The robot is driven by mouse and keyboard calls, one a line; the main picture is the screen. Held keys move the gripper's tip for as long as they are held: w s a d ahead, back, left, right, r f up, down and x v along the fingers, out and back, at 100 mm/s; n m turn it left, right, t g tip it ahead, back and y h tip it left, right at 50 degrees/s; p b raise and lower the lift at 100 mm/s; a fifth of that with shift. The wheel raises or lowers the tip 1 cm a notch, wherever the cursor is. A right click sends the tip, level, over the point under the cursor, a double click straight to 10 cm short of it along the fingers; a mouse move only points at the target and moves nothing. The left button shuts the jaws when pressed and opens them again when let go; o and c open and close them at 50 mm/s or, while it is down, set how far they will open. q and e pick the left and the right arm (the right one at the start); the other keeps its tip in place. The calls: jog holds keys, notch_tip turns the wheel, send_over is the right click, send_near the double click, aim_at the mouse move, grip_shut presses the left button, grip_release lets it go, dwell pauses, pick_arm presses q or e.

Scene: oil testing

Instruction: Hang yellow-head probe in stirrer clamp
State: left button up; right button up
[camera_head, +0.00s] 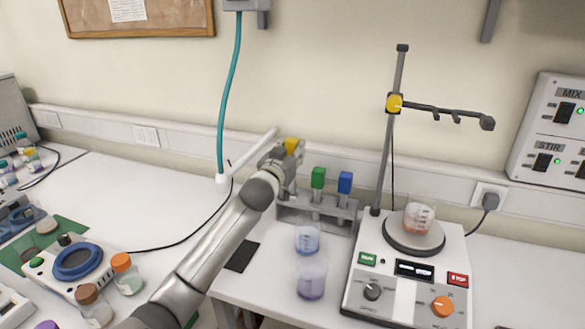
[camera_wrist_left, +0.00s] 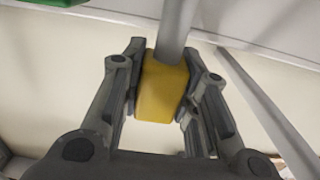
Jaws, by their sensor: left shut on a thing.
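My left gripper (camera_head: 285,160) is above the left end of the grey probe rack in the head view. It is shut on the yellow-head probe (camera_head: 292,146); in the left wrist view the yellow block (camera_wrist_left: 162,88) sits between the two fingers (camera_wrist_left: 160,95), with a grey shaft running up from it. The stirrer clamp (camera_head: 450,114) is a dark arm with hooks, fixed by a yellow knob to the upright rod at the right. It is empty and well to the right of the gripper. My right gripper is not in view.
The rack (camera_head: 318,208) holds a green-head probe (camera_head: 318,178) and a blue-head probe (camera_head: 345,183). Two beakers (camera_head: 311,278) stand in front of it. The stirrer (camera_head: 410,265) carries a beaker (camera_head: 418,218) with reddish liquid. A teal hose (camera_head: 228,95) hangs left of the gripper.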

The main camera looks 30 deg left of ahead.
aim_at(292, 139)
pick_arm(q)
jog(key=shift+r, duration=1.2)
jog(key=shift+r+p, duration=1.1)
jog(key=shift+f, duration=0.15)
